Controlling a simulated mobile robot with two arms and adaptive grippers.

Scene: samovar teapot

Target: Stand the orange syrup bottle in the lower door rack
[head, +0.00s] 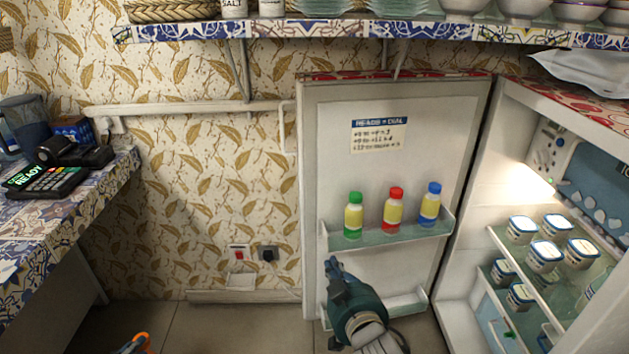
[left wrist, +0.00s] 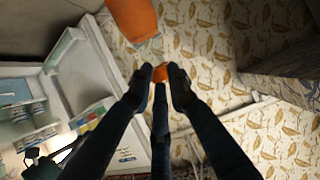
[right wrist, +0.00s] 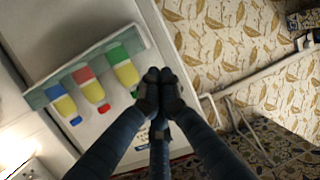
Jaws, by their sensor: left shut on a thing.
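My left gripper (left wrist: 160,80) is shut on a small orange piece, which I take to be the orange syrup bottle (left wrist: 160,73); the fingers hide most of it. My right gripper (head: 334,266) is in front of the door, left of that rack's visible part. Its fingertips are together and empty in the right wrist view (right wrist: 158,77).
The upper door rack (head: 390,238) holds green-, red- and blue-capped bottles. The open fridge (head: 480,200) has shelves of lidded jars (head: 545,254). A tiled counter (head: 40,225) stands at left. A larger orange object (left wrist: 132,18) shows in the left wrist view.

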